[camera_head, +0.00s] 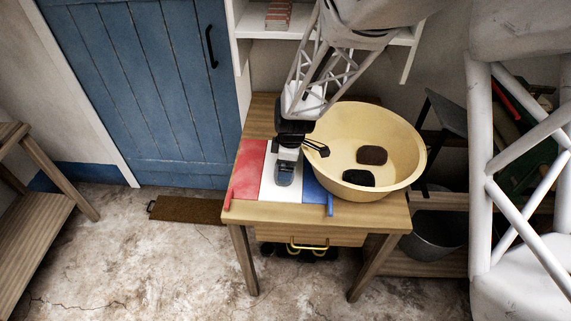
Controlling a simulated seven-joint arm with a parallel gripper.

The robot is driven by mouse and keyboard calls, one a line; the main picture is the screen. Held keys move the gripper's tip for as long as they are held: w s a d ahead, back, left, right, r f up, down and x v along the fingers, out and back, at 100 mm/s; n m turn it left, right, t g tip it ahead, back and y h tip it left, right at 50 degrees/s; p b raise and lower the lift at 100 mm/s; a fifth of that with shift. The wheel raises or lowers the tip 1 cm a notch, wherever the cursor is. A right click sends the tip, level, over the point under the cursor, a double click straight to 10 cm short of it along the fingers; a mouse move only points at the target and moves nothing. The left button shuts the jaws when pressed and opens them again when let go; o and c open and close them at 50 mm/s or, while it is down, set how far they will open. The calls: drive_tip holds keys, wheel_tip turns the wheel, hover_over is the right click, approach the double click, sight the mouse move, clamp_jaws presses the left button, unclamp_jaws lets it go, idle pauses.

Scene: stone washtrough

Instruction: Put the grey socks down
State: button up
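My gripper (288,151) is low over the wooden table, at the left side of the large cream basin. A folded grey item, which looks like the grey socks (285,173), is directly below its tip, over the white middle band (268,190) of a red, white and blue surface. The gripper and the socks overlap in the picture. I cannot tell whether the fingers are closed on them, or whether the socks rest fully on the white band. The fingertips are dark and small here.
The red band (247,170) and blue band (316,190) flank the white one. A shelf (255,20) stands behind. A grey metal tub (436,236) stands at lower right.

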wheel_tip(320, 180, up, 11)
drive_tip(key=d, duration=0.1)
drive_tip(key=shift+d, duration=0.15)
idle(0.3)
idle(0.7)
drive_tip(key=s+d+r+m+t, duration=0.1)
drive_tip(key=s+d+r+m, duration=0.7)
drive_tip(key=s+d+r, duration=0.3)
drive_tip(key=s+d+r+m, duration=0.2)
drive_tip(key=s+d+m, duration=0.3)
drive_tip(key=s, duration=0.2)
drive_tip(key=s+d+r+m+t+h, duration=0.1)
drive_tip(key=s+d+r+m, duration=0.1)
drive_tip(key=s+d+m, duration=0.3)
drive_tip(key=shift+s+d+r+t+h, duration=0.3)
drive_tip(key=shift+s+d+r, duration=0.1)
drive_tip(key=shift+s, duration=0.85)
